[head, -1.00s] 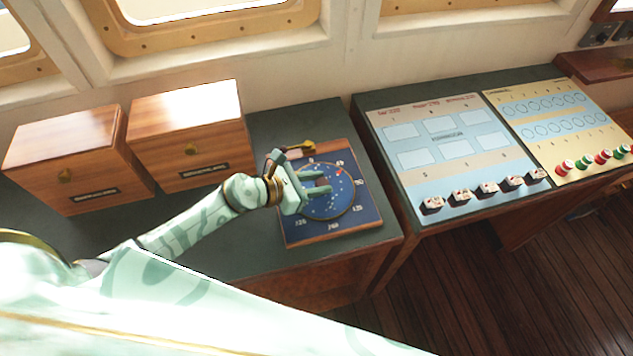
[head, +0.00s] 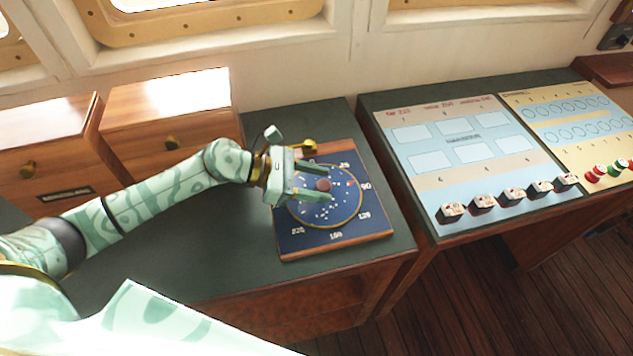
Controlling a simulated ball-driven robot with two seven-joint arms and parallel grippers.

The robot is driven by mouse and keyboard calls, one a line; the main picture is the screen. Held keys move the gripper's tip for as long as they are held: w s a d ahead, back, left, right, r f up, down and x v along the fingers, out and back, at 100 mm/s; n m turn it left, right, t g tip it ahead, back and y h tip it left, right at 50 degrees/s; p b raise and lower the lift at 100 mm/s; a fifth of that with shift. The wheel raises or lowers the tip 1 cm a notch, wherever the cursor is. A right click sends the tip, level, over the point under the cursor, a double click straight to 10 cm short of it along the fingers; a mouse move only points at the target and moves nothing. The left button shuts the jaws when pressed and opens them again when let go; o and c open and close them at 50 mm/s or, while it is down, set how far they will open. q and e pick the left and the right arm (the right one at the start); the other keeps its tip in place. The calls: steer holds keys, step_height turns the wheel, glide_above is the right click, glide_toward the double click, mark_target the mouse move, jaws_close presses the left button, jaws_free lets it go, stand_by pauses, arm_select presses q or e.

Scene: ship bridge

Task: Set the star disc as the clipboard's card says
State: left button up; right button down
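The star disc (head: 336,210) is a dark blue round plate with white dots and a gold rim, set in a square blue board (head: 290,243) with numbers around it. A red mark (head: 351,184) on the disc's right side points near the 90. A brown knob (head: 323,184) stands at the disc's middle. My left gripper (head: 332,184) is over the disc, with its two fingers apart on either side of the knob. A gap seems to show between fingers and knob. The gripper hides the disc's left part. The clipboard and my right gripper are not in view.
Two wooden drawer boxes (head: 168,95) stand at the left. A brass piece (head: 307,146) sits at the board's top edge. A light blue panel (head: 443,190) with several small blocks (head: 483,203) lies right of a gap, beside a yellow panel (head: 560,150) with red and green pieces.

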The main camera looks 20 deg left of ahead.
arm_select(q)
step_height(320, 180, up, 3)
steer(key=shift+p, duration=0.35)
steer(key=s+d+r+p, duration=0.4)
steer(key=s+r+p, duration=0.2)
steer(key=s+r, duration=0.4)
steer(key=s, duration=0.3)
steer(key=shift+s+d, duration=0.15)
steer(key=shift+d, duration=0.05)
